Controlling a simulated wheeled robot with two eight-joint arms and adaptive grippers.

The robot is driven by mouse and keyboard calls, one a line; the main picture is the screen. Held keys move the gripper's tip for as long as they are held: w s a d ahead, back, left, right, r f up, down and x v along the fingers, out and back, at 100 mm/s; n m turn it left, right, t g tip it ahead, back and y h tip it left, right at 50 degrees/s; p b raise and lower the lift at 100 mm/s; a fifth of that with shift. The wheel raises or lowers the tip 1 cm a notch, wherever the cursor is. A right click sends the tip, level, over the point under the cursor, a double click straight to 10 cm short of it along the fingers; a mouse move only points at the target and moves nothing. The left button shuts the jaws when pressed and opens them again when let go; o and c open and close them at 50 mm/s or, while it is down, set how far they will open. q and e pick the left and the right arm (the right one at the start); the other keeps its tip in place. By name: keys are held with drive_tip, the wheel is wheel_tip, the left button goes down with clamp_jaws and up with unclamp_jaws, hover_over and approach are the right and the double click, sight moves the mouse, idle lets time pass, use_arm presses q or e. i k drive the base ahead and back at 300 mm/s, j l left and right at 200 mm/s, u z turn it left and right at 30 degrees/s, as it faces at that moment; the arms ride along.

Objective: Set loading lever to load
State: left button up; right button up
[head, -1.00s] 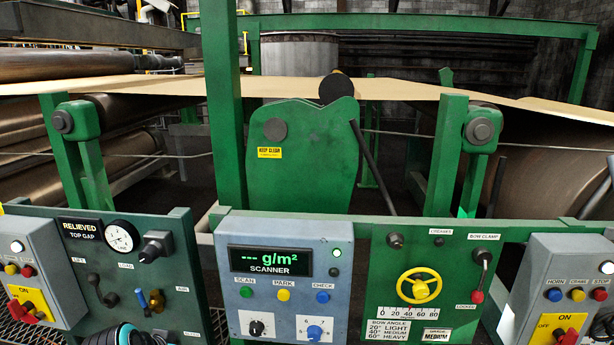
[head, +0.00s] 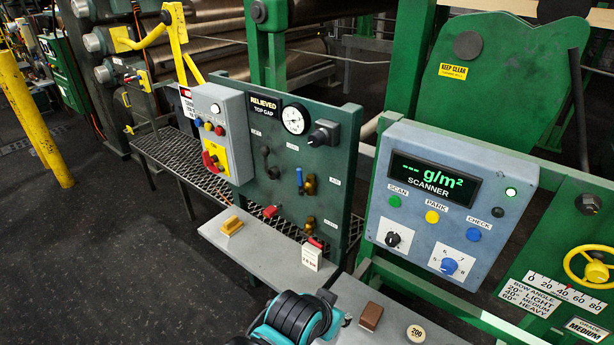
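The dark green panel (head: 318,165) shows left of centre in the head view, with a sign reading RELIEVED, TOP GAP (head: 277,110). On its left side is a black lever (head: 268,158) with dark knobs; the small labels beside it are too blurred to read. A round white gauge (head: 294,120) and a black knob (head: 325,133) sit at the top of the panel. My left gripper (head: 300,318), teal and black, shows at the bottom edge, below and apart from the panel. Its fingertips cannot be made out. My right gripper is out of view.
A yellow post (head: 35,120) stands far left; the dark floor (head: 100,270) is open.

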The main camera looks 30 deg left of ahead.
sight(265, 151)
drive_tip(key=u, duration=1.45)
drive_tip(key=z, duration=0.1)
drive_tip(key=i+j, duration=0.05)
